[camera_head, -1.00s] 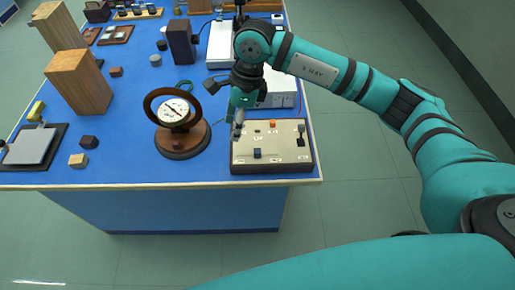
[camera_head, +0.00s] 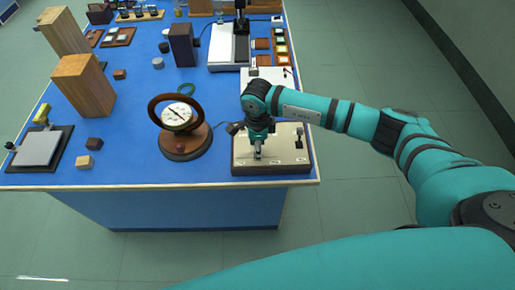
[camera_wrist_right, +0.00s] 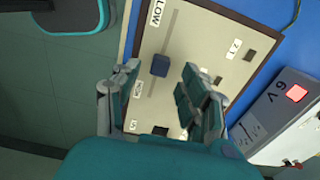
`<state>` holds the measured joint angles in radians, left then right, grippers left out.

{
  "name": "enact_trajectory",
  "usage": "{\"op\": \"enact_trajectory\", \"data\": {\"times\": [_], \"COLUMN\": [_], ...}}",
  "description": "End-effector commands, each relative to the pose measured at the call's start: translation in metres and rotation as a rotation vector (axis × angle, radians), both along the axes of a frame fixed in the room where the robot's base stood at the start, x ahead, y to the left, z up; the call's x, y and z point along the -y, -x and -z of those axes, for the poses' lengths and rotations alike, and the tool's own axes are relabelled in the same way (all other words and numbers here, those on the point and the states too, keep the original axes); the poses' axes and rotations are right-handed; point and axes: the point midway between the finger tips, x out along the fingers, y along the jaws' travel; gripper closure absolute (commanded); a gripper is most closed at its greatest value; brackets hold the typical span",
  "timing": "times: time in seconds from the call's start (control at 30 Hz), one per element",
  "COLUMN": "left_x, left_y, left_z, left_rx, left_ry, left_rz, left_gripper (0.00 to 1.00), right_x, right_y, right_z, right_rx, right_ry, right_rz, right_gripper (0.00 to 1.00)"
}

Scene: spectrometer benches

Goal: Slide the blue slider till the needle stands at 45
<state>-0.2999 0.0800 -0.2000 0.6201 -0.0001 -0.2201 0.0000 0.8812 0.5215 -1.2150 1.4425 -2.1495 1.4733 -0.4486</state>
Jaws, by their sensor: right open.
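The blue slider (camera_wrist_right: 160,66) sits in a straight slot on the beige control panel (camera_head: 285,139), which also fills much of the right wrist view (camera_wrist_right: 203,35). My right gripper (camera_head: 258,153) points down over the panel and hides the slider in the head view. In the right wrist view its open fingers (camera_wrist_right: 160,82) stand on either side of the slider, with a gap at each side. The round gauge (camera_head: 177,115) on a dark wooden stand is left of the panel. Its needle slants, but its reading is too small to tell. My left gripper is out of view.
A black lever (camera_head: 299,142) stands at the panel's right. A box marked 6 V (camera_wrist_right: 268,118) is beside the panel. Wooden blocks (camera_head: 83,87) and a grey plate on a dark base (camera_head: 38,148) stand to the left. Blue tabletop is clear between the gauge and the blocks.

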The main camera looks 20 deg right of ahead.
Motion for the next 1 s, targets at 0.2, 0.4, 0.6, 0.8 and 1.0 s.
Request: {"op": "enact_trajectory", "data": {"times": [0.2, 0.4, 0.6, 0.8, 1.0], "left_x": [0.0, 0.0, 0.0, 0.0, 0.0], "left_y": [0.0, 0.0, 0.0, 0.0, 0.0], "left_z": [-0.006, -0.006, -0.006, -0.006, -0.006], "left_rx": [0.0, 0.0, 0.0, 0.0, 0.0], "left_ry": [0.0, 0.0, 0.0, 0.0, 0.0], "left_rz": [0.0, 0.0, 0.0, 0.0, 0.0], "left_gripper": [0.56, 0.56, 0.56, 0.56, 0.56], "right_x": [-0.001, 0.0, 0.0, 0.0, 0.0], "right_y": [0.0, 0.0, 0.0, 0.0, 0.0], "right_z": [0.024, 0.03, 0.03, 0.029, 0.029], "right_rx": [-0.001, 0.0, 0.001, 0.001, 0.002], "right_ry": [-0.001, -0.001, -0.002, -0.002, -0.002], "right_rz": [0.0, 0.0, 0.0, 0.0, 0.001], "right_gripper": [0.56, 0.56, 0.61, 0.87, 1.0]}}
